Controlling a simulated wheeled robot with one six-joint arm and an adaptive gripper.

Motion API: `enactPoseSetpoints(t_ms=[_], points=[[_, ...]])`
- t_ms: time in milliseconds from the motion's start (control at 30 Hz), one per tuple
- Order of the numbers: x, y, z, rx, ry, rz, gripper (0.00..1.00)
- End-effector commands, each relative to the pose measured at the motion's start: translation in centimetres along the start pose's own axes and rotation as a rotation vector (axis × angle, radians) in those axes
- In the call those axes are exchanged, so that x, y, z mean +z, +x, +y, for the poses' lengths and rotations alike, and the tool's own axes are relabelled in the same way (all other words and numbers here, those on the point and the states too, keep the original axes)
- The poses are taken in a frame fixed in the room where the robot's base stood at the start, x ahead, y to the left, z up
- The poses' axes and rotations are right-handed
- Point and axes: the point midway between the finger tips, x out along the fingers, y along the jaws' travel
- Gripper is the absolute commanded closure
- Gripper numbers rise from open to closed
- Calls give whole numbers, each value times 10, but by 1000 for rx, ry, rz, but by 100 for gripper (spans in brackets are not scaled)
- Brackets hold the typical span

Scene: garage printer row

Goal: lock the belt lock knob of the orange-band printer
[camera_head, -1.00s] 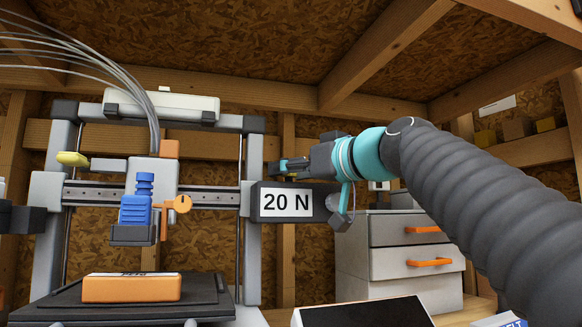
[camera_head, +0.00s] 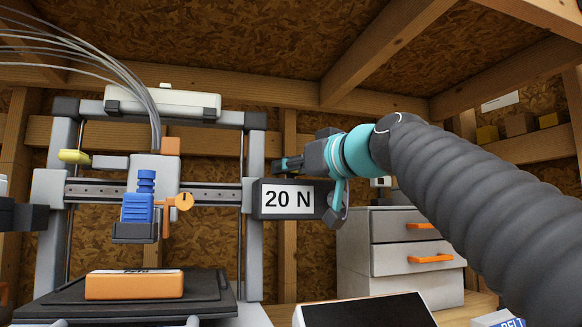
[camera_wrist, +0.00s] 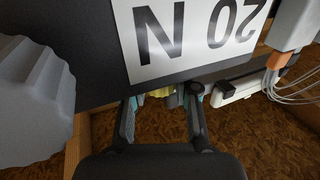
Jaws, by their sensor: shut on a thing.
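The printer (camera_head: 57,236) has a grey frame with an orange block (camera_head: 171,146) on its carriage. At the right end of its rail is a dark box (camera_head: 257,206) with a white "20 N" label (camera_head: 288,199). My gripper (camera_head: 286,164) is just above and behind this box, its fingers pointing left. In the wrist view my gripper (camera_wrist: 162,97) is shut on a small yellow piece (camera_wrist: 161,92), seemingly the belt lock knob. The box hides much of it, so I cannot read its lock position. The label looks upside down there.
Blue (camera_head: 138,207) and orange (camera_head: 183,202) parts hang on the carriage above an orange box (camera_head: 134,285) on the bed. A drawer cabinet (camera_head: 390,261) stands behind right, with a dark screen (camera_head: 368,311) in front.

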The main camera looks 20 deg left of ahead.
Motion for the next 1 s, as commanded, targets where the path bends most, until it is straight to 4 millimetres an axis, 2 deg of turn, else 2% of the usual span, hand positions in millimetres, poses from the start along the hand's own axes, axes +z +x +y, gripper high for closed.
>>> enactPoseSetpoints(t_ms=[400,867,900,1000], points=[[-1,0,0,176,1,-3,100],[0,0,0,203,-2,3,100],[0,0,0,202,-2,3,66],[0,0,0,202,-2,3,44]])
